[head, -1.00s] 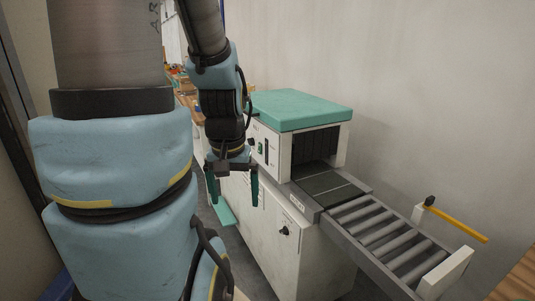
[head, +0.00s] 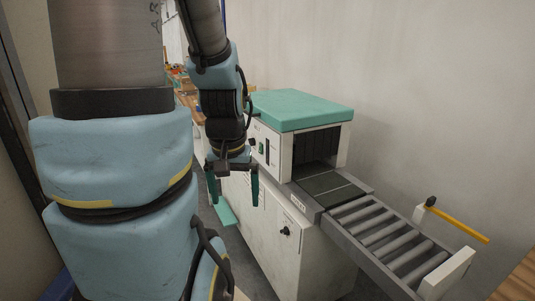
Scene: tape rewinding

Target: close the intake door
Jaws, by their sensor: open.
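A white machine (head: 300,262) with a teal top (head: 300,108) stands in the middle of the head view. A teal flap (head: 223,211) juts out low from its left side, behind my gripper. A cabinet panel with a black knob (head: 285,231) on its front looks flush. I cannot tell for certain which part is the intake door. My gripper (head: 234,194) points down in front of the machine's left part, with its two dark green fingers apart and nothing between them. My gripper and arm hide part of the machine's left side.
A black strip curtain (head: 317,148) hangs in the machine's opening. A roller conveyor (head: 390,245) runs from it to the lower right, with a yellow lever (head: 457,222) beside it. A wall stands behind. A cluttered wooden bench is at the far left, and floor shows left of the machine.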

